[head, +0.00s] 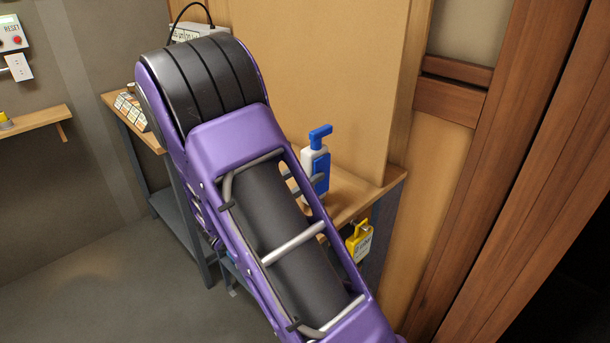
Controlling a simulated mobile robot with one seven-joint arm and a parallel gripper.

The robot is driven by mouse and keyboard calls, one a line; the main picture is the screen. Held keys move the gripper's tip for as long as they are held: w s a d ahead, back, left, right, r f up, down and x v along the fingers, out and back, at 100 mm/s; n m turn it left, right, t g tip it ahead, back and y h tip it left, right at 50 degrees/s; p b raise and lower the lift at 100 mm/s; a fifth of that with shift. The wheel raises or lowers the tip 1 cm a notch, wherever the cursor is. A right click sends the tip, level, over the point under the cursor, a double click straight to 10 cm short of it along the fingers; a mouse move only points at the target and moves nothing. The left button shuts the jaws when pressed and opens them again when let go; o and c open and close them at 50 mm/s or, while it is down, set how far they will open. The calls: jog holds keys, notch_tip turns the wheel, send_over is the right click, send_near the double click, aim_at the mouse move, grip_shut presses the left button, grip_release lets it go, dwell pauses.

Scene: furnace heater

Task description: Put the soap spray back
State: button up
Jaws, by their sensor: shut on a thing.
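The soap spray (318,168) is a white bottle with a blue label and a blue pump head. It is upright at the right part of the wooden table, in front of a tall wooden panel. My gripper (309,184) is shut on the bottle, with grey fingers at its lower body. My purple arm covers the rest of the gripper. I cannot tell whether the bottle's base touches the tabletop.
The wooden table (349,197) has dark metal legs, and a yellow tag (360,241) hangs at its right end. A small patterned object (130,110) sits at its left end. A wall shelf (36,120) is at left. Wooden posts (510,170) stand close on the right.

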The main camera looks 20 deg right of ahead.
jog(key=shift+f, duration=0.15)
jog(key=o, duration=0.7)
jog(key=shift+a+r, duration=0.2)
jog(key=v, duration=1.1)
jog(key=shift+s+a, duration=0.25)
jog(key=shift+a, duration=0.1)
jog(key=shift+f, duration=0.1)
